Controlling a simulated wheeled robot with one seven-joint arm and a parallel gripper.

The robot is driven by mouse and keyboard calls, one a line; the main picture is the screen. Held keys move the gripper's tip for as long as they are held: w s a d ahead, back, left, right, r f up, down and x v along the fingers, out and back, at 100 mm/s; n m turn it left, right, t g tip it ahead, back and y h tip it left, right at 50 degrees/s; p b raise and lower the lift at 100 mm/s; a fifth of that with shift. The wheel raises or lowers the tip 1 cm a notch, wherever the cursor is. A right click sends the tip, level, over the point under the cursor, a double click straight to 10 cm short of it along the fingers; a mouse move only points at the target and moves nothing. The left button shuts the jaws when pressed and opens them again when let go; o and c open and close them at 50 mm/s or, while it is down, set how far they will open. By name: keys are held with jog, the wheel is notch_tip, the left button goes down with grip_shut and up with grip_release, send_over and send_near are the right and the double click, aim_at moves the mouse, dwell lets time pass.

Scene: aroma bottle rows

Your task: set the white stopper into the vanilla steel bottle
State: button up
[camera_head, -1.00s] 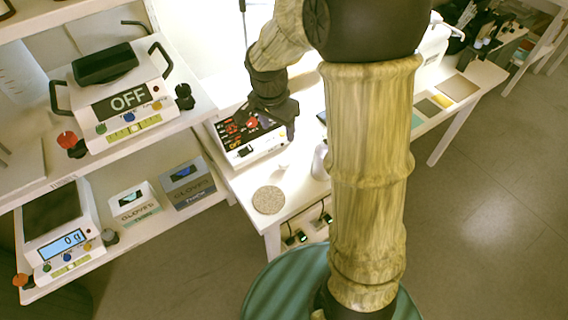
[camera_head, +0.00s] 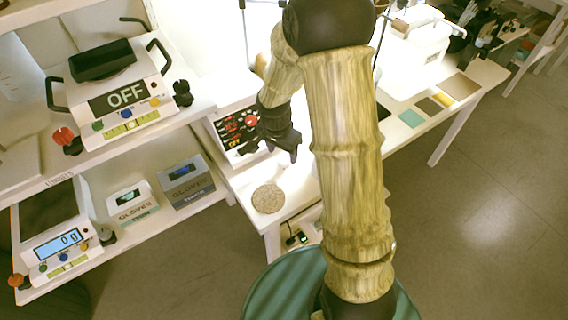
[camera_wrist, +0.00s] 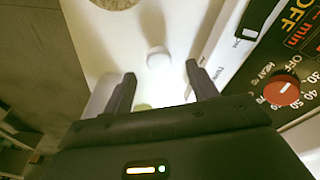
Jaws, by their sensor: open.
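The white stopper (camera_wrist: 158,57) stands on the white table (camera_wrist: 95,40), just beyond and between my fingertips in the wrist view. My gripper (camera_wrist: 163,80) is open and empty, with a finger toward each side of the stopper. In the head view my gripper (camera_head: 291,152) hangs over the table beside the control box, and I cannot make out the stopper there. A pale, blurred upright shape (camera_wrist: 99,97), perhaps a bottle, is partly hidden behind the left finger. I cannot read a label, so I cannot tell whether it is the vanilla steel bottle.
A control box with a red knob (camera_wrist: 281,91) stands close to the right finger. A round cork mat (camera_head: 268,199) lies at the table's near corner. Shelves with scales (camera_head: 62,238) and glove boxes (camera_head: 187,182) are at left. Coloured squares (camera_head: 411,118) lie farther right.

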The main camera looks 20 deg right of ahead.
aim_at(284, 160)
jog(key=f, duration=0.5)
jog(key=shift+w+d+f+b, duration=0.1)
jog(key=shift+w+d+b, duration=0.1)
jog(key=shift+d+b, duration=0.15)
jog(key=shift+c, duration=0.2)
jog(key=c, duration=1)
